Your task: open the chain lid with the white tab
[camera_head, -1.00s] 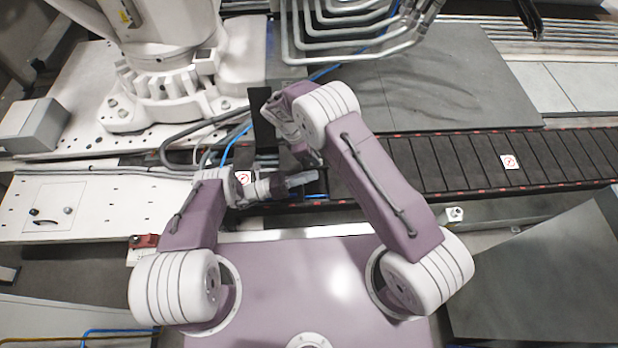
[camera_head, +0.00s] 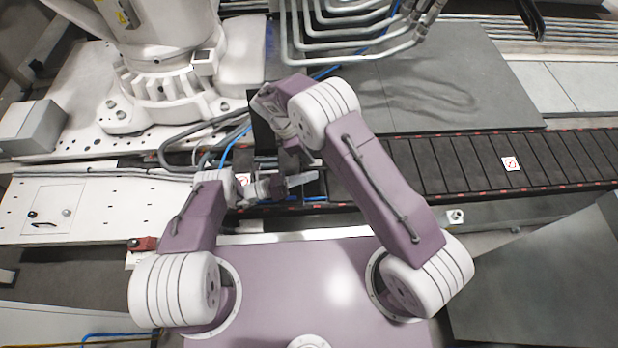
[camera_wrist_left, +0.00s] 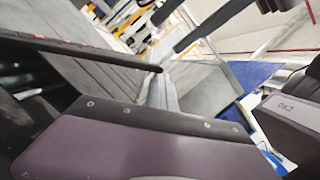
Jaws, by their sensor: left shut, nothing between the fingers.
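Another white tab (camera_head: 243,179) shows at the left, close to my left wrist. Between them is an open stretch with a blue cable (camera_head: 314,198) inside. My left gripper (camera_head: 312,178) is shut and empty over this stretch, pointing right. My right gripper (camera_head: 290,158) points down behind it, mostly hidden by its arm; its jaws are unclear. A dark upright plate (camera_head: 262,135) stands beside it; I cannot tell whether it is a lid.
A large white robot base (camera_head: 160,95) stands behind the chain at the left. Grey bent pipes (camera_head: 350,40) hang over the back. A grey plate (camera_head: 450,80) lies behind the chain. The left wrist view shows a purple panel close up (camera_wrist_left: 140,145).

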